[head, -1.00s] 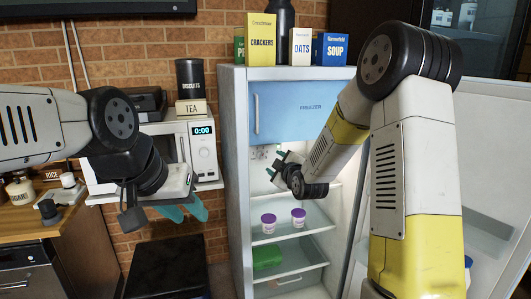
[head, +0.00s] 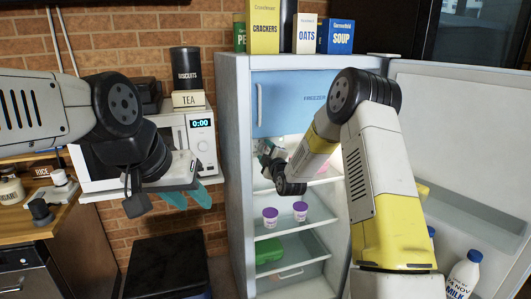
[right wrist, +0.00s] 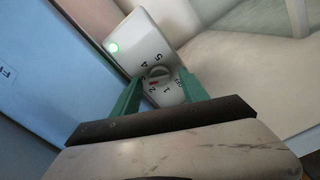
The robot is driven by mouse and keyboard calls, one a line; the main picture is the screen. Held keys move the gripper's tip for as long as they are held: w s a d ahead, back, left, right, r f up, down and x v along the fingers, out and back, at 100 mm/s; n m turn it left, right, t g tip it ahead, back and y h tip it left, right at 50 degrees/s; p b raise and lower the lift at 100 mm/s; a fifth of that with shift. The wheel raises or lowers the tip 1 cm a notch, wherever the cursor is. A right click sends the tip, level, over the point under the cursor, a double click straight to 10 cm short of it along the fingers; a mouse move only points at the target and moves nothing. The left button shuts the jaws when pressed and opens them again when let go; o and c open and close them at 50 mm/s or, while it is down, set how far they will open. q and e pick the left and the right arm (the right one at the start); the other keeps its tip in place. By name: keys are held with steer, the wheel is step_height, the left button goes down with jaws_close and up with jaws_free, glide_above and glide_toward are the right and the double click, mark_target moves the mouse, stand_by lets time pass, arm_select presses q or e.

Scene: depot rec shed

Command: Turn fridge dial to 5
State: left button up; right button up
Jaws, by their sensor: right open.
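The fridge dial (right wrist: 158,73) is a small grey knob with a red mark on a white control box (right wrist: 140,40) with a lit green lamp. The red mark appears to point near 2. My right gripper (right wrist: 160,78) is open, its teal fingers on either side of the dial; contact cannot be told. In the head view my right gripper (head: 267,156) is inside the fridge (head: 237,180), below the blue freezer door, and hides the dial. My left gripper (head: 192,201) is open and empty, outside the fridge.
The fridge door (head: 450,130) stands open at right, with a milk bottle (head: 463,275) in it. Purple-lidded tubs (head: 270,218) and a green box (head: 268,250) are on lower shelves. A microwave (head: 200,145) stands left of the fridge. Boxes stand on top.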

steer(key=shift+c, duration=0.2)
jaws_close()
steer(key=shift+m, duration=0.3)
steer(key=m, duration=0.4)
steer(key=shift+m, duration=0.3)
steer(key=m, duration=0.4)
steer(key=shift+m, duration=0.3)
steer(key=m, duration=0.5)
steer(key=shift+m, duration=2.5)
